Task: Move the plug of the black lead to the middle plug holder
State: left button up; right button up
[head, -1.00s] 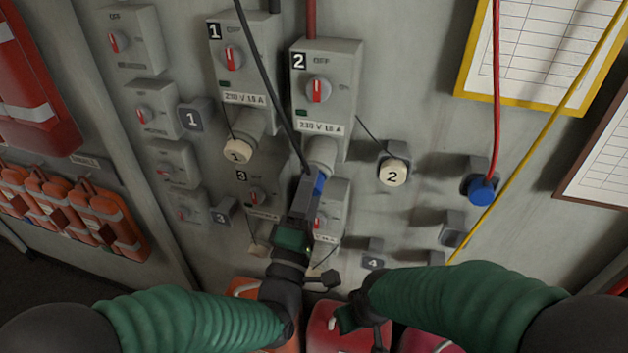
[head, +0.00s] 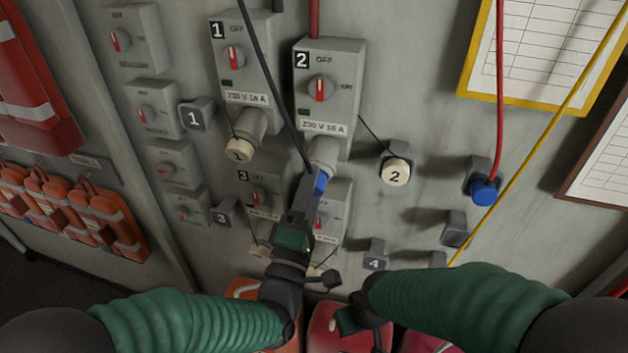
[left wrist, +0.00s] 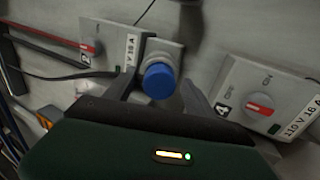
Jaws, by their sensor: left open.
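The black lead (head: 268,75) hangs down from the top to the socket (head: 324,152) under switch box 2 (head: 329,90). Its blue plug (head: 320,184) sits at that socket, partly covered by my left gripper. My left gripper (head: 312,196) is open with its fingers at the plug. In the left wrist view the blue plug end (left wrist: 159,82) lies between the two spread fingers. The middle plug holder (head: 455,231) on the right of the wall looks empty. My right gripper (head: 358,320) is low in the middle, and its jaws are unclear.
A red lead (head: 499,90) ends in a blue plug (head: 484,191) on the upper holder. A yellow lead (head: 540,135) crosses near the middle holder. Cap 2 (head: 396,173) hangs on a wall holder. Switch box 4 (left wrist: 262,97) stands close to the left fingers. Red and orange bags line the bottom.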

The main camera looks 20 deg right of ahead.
dwell(0.4)
pick_arm(q)
jog(key=shift+c, duration=1.1)
grip_shut()
jog(key=shift+s, duration=0.1)
jog(key=shift+s+f+b, duration=0.1)
jog(key=shift+f+b, duration=0.1)
jog(key=shift+b, duration=0.25)
jog(key=shift+r+b+v, duration=0.2)
jog(key=shift+b+v, duration=0.75)
jog(key=shift+v, duration=1.85)
